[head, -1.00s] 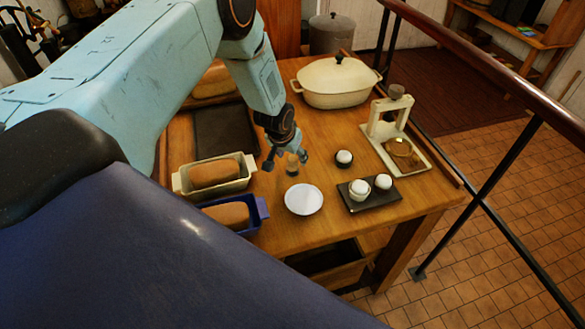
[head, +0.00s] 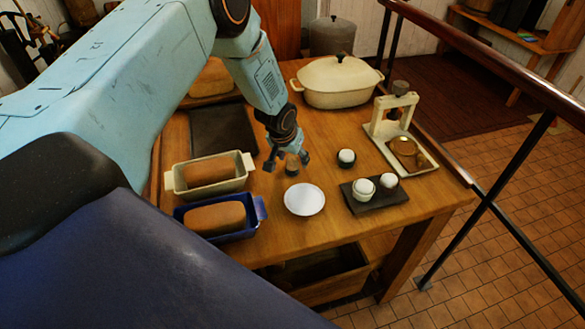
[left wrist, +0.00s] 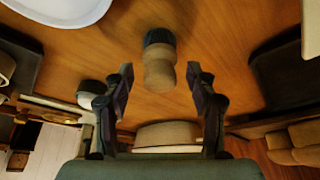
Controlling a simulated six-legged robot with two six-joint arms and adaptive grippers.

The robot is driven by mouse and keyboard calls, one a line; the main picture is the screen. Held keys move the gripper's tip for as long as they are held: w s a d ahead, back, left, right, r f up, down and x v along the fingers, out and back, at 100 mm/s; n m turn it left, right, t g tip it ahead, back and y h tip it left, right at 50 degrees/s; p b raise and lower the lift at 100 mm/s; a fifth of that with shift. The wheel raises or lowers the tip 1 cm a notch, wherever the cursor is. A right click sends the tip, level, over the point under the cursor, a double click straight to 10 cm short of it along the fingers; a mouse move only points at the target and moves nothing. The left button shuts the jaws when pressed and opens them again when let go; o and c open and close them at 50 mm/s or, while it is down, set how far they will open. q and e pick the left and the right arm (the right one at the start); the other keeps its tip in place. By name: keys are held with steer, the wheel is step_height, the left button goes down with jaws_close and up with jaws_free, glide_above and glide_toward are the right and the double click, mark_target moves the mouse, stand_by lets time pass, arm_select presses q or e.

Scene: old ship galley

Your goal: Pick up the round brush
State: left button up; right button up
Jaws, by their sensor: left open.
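The round brush (head: 291,168) is a small wooden piece on the table, just behind the white plate (head: 304,199) in the head view. The left wrist view shows its wooden handle (left wrist: 159,75) and dark end (left wrist: 159,37). My left gripper (head: 287,161) is open, with one finger on each side of the brush. In the left wrist view the brush lies centred between and slightly beyond the open fingertips (left wrist: 159,76). I cannot tell whether either finger touches it. My right gripper is not in view.
Bread pans, one cream (head: 175,182) and one blue (head: 259,207), stand left on the table (head: 290,240). A small dark cup with a white top (head: 346,158), a dark tray (head: 356,204), a press (head: 378,125) and a lidded cream pot (head: 338,85) stand to the right and behind.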

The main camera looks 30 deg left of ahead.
mark_target(293, 156)
arm_select(q)
steer(key=shift+r, duration=0.15)
steer(key=shift+c, duration=0.2)
steer(key=shift+s, duration=0.1)
steer(key=shift+c, duration=0.7)
steer(key=c, duration=0.5)
jaws_close()
steer(key=shift+r+p, duration=0.4)
steer(key=shift+r, duration=0.1)
step_height(293, 156, up, 5)
steer(key=shift+f+p, duration=0.1)
steer(key=shift+p, duration=0.75)
step_height(293, 156, up, 12)
steer(key=b, duration=0.1)
